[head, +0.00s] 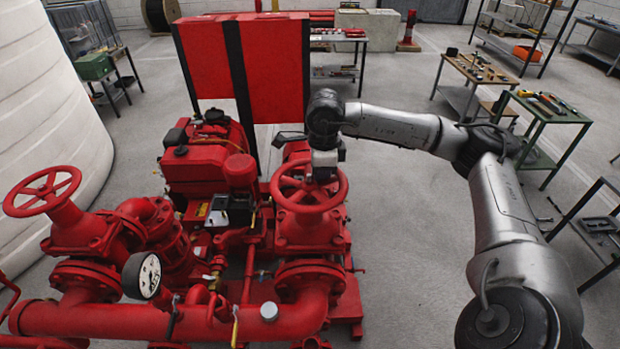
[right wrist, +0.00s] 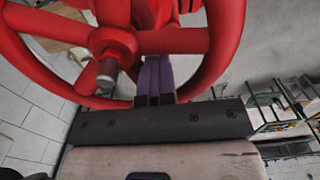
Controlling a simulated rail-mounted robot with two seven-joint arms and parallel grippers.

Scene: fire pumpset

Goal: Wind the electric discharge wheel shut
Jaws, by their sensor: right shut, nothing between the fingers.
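A red handwheel (head: 334,199) tops the right-hand red valve of the pumpset in the head view. It fills the upper part of the right wrist view (right wrist: 225,45), with its hub, spokes and a metal stem end. My right gripper (head: 325,178) is at the far right part of this wheel. In the right wrist view its dark purple fingers (right wrist: 154,68) are together and empty. They overlap the lower rim, with the tips close to a spoke; whether they touch it I cannot tell. A second red handwheel (head: 42,192) stands on the left-hand valve. My left gripper is not in view.
A red engine (head: 205,160) and a tall red cabinet (head: 275,65) stand behind the valves. A pressure gauge (head: 141,275) and a red pipe (head: 110,320) are in front. A green tool table (head: 545,110) stands at right.

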